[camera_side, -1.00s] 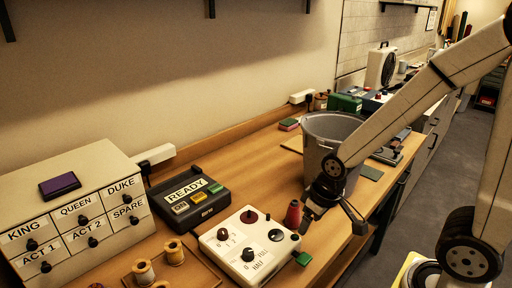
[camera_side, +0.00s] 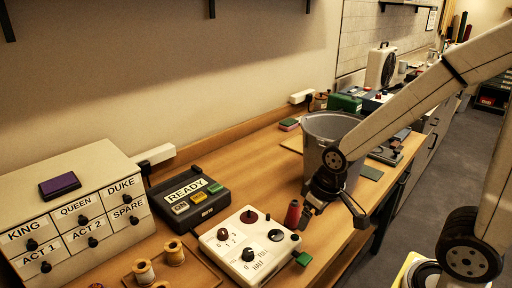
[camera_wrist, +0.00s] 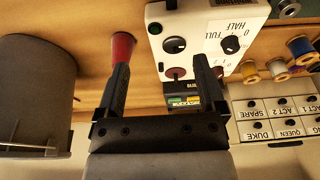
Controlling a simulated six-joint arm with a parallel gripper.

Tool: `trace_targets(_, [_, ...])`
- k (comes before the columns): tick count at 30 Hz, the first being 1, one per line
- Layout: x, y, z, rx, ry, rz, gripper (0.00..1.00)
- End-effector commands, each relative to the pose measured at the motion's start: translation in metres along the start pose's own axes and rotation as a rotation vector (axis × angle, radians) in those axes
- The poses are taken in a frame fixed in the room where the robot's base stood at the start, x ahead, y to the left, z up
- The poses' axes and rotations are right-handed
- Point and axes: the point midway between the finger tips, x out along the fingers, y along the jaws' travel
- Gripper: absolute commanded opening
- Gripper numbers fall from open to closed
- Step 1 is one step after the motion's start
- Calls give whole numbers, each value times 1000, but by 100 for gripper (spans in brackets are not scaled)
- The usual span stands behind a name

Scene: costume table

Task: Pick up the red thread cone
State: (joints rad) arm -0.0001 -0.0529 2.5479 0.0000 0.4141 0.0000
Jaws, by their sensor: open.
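The red thread cone (camera_side: 292,213) stands upright on the wooden table, between the white control box and the grey bucket. In the wrist view the red cone (camera_wrist: 122,46) shows just beyond the tip of the left finger, which overlaps its lower part in the picture. My gripper (camera_side: 332,207) is beside the cone, to its right in the side view. In the wrist view my gripper (camera_wrist: 160,65) has its two fingers spread wide, with nothing held between them. I cannot tell whether a finger touches the cone.
The grey bucket (camera_side: 322,128) stands close behind my gripper. The white control box (camera_side: 246,244) with knobs and a green part sits left of the cone. A black READY box (camera_side: 188,195), a drawer cabinet (camera_side: 88,213) and thread spools (camera_side: 174,253) are farther left.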

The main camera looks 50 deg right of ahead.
Motion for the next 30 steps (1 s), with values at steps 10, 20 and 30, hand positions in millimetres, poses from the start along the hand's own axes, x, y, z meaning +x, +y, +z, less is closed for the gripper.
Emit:
trace_targets(10, [-31,0,-8,0,4,0,89])
trace_targets(20, [-27,9,-3,208,-83,-45,89])
trace_targets(30, [-16,20,1,613,-236,-152,89])
